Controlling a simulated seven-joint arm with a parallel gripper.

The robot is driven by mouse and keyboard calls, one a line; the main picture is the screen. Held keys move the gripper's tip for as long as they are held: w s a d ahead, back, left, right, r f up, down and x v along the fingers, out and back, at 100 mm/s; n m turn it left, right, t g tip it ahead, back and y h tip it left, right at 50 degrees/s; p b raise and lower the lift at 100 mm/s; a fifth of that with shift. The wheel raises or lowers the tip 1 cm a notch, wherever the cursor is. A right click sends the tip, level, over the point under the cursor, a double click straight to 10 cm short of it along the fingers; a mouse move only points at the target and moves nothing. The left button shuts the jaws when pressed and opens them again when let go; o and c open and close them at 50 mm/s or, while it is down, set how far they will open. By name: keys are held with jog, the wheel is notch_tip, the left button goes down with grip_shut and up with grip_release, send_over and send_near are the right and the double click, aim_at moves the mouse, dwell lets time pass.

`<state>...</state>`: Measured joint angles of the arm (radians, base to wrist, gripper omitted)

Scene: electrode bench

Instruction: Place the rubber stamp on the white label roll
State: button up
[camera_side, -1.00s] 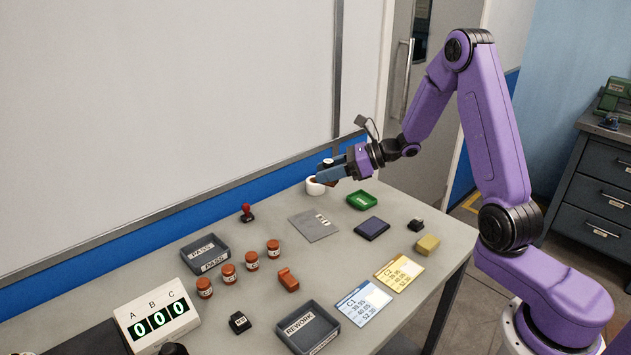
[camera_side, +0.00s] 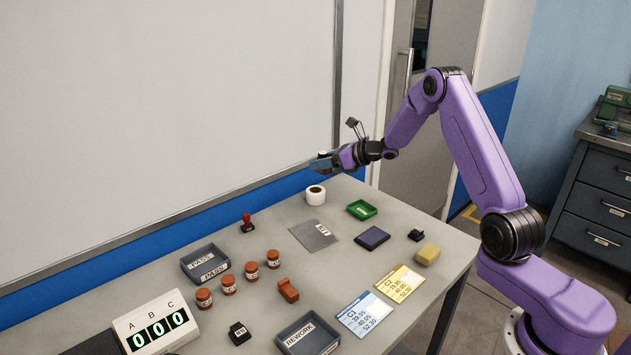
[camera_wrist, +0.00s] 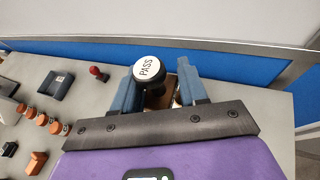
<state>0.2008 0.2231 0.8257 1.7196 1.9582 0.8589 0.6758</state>
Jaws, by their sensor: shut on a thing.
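The rubber stamp, with a round black knob marked PASS on a white disc (camera_wrist: 149,68), is between my blue fingers in the wrist view. A brownish base shows partly beneath the knob. My gripper (camera_wrist: 157,82) is shut on it. In the side view my gripper (camera_side: 321,164) holds the stamp in the air above the far end of the bench. The white label roll (camera_side: 315,195) stands on the bench just below my gripper, with a visible gap between them. Its dark core hole faces up. I cannot make out the roll in the wrist view.
A red-handled stamp (camera_side: 247,223) stands to the left. Several orange jars (camera_side: 228,285) stand by the PASS tray (camera_side: 205,263). The wall panel is close behind the roll.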

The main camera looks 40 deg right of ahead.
send_over(316, 189)
notch_tip(316, 189, down, 5)
jog(key=shift+r, duration=0.1)
jog(key=shift+w+f, duration=0.1)
jog(key=shift+f, duration=1.6)
jog(key=o, duration=1.1)
jog(key=shift+f, duration=0.1)
jog(key=shift+c, duration=0.2)
